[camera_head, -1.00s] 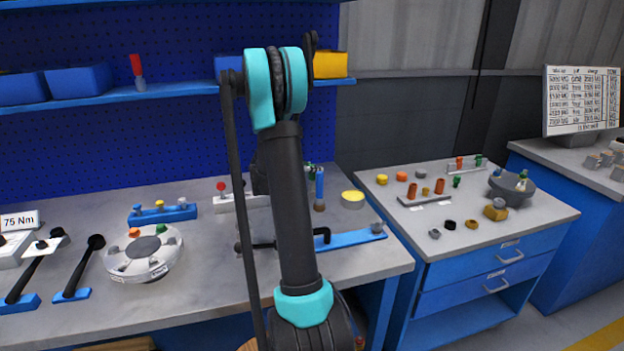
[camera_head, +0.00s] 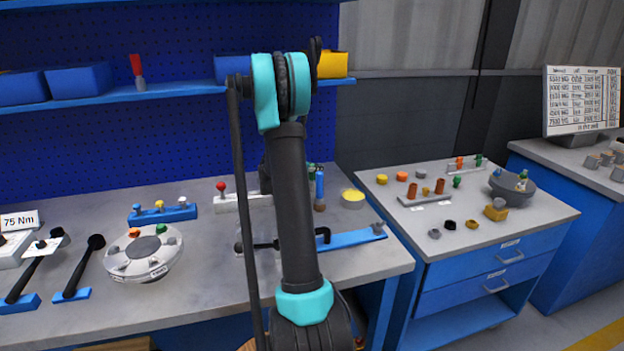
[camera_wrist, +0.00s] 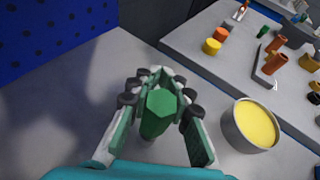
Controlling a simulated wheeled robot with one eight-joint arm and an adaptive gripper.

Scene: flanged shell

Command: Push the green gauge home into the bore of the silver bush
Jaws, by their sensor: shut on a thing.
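The green gauge (camera_wrist: 158,112) shows in the wrist view, its six-sided head facing the camera. My gripper (camera_wrist: 163,96) is shut on it, with a finger on either side. In the head view my own arm hides most of the gripper and the held gauge. The gauge's lower end is mostly hidden below its head. I cannot make out the silver bush or its bore with certainty in either view, nor whether the gauge touches it.
A grey tin with a yellow top (camera_wrist: 250,126) stands right of my gripper; it also shows in the head view (camera_head: 352,198). A blue bar (camera_head: 350,239) lies near the bench's front. A round pale fixture (camera_head: 144,256) stands left. The second bench (camera_head: 400,222) holds several small parts.

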